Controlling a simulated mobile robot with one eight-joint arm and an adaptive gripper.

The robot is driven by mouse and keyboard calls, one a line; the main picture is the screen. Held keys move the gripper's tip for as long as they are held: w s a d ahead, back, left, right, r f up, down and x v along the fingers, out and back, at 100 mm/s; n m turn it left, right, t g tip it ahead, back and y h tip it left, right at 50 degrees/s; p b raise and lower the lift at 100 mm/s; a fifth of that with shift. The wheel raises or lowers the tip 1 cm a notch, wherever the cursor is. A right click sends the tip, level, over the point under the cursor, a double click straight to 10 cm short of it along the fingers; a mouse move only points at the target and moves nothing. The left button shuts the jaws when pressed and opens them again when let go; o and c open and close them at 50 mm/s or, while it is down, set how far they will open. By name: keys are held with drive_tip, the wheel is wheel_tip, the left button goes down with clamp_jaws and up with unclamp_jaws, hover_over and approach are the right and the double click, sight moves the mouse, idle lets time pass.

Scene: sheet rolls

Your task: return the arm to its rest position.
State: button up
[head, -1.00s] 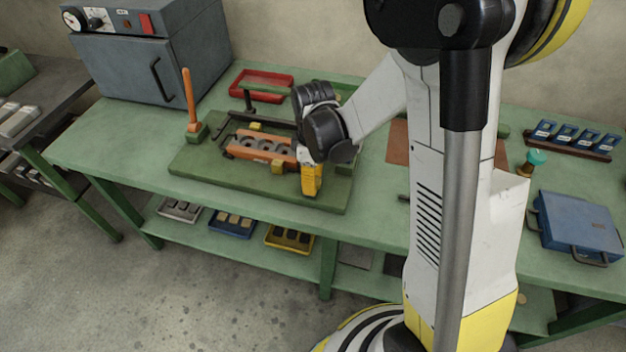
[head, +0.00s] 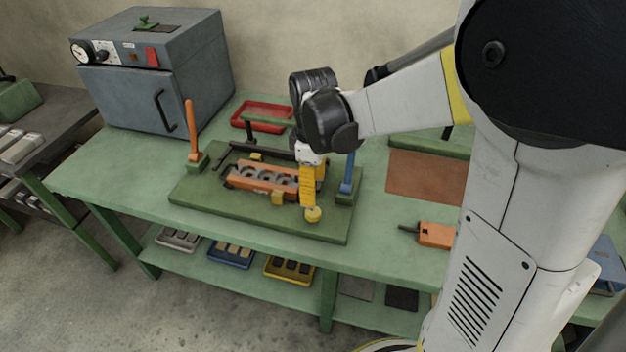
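My arm reaches in from the right in the head view, with its black wrist joint above the green fixture plate (head: 215,205) on the bench. My gripper (head: 307,196) has yellow fingers and points down at the right end of an orange block with round grey recesses (head: 262,178). I cannot tell whether the fingers are apart, or whether they touch anything. A round yellow knob (head: 313,214) shows just below the fingers. An upright orange handle (head: 192,130) stands at the plate's left and an upright blue handle (head: 347,172) at its right, close to the gripper.
A grey oven (head: 150,85) stands at the back left of the green bench (head: 110,180). A red tray (head: 262,116) lies behind the plate. A brown mat (head: 425,175) and an orange tool (head: 436,234) lie to the right. Small trays sit on the lower shelf.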

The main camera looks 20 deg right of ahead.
drive_tip(key=shift+r, duration=1.25)
drive_tip(key=s+r+m+t, duration=0.7)
drive_tip(key=s+m, duration=0.4)
drive_tip(key=s, duration=0.1)
drive_tip(key=shift+s, duration=0.4)
